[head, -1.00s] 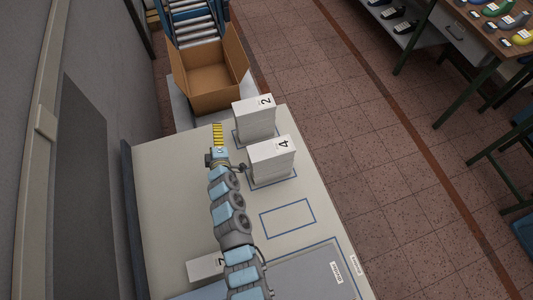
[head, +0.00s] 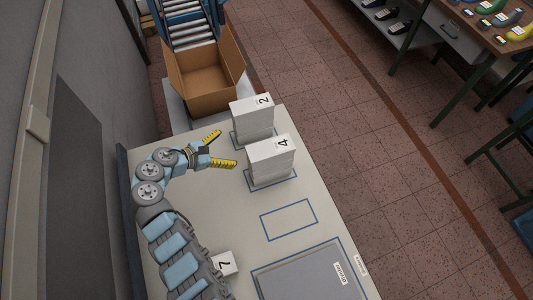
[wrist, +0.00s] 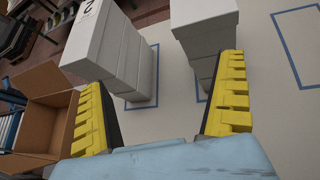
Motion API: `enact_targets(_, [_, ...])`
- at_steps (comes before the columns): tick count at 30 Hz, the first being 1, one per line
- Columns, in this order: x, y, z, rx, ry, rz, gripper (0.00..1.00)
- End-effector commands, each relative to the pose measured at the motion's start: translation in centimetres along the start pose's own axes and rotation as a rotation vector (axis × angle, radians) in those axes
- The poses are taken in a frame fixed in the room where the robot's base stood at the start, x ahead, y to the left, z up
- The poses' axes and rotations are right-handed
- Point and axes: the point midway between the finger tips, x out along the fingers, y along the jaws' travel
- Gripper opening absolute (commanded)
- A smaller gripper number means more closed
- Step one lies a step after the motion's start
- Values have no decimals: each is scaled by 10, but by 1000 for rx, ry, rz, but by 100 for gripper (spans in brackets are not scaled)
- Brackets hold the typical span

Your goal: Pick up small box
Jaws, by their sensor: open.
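White boxes stand in two stacks on the light table. The stack labelled 2 (head: 254,118) is farther back and the stack labelled 4 (head: 271,160) is nearer. A white box labelled 7 (head: 225,263) lies near the table's front, partly hidden by my arm. My gripper (head: 222,150) is open and empty, its yellow fingers pointing right toward the two stacks, apart from them. In the wrist view the stack labelled 2 (wrist: 112,48) is ahead at left and the other stack (wrist: 205,40) is ahead at right, partly behind the right finger.
An open cardboard box (head: 207,80) stands beyond the table's far end, before a roller conveyor (head: 190,25). Blue outlines mark the table, one empty (head: 288,220). A grey panel (head: 305,275) lies at the front right. A bench with shoe lasts (head: 490,30) stands at upper right.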

Motion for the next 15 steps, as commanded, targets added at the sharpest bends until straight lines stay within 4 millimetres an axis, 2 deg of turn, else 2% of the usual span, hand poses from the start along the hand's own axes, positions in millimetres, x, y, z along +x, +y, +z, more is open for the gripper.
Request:
enact_targets(3, [-20,-15,18,-54,-65,-109,100])
enact_targets(9, [-41,-31,39,-95,-119,-219,100])
enact_targets(12, [-41,-36,43,-102,-126,-240,100])
enact_targets(15, [-31,-38,45,-103,-128,-242,100])
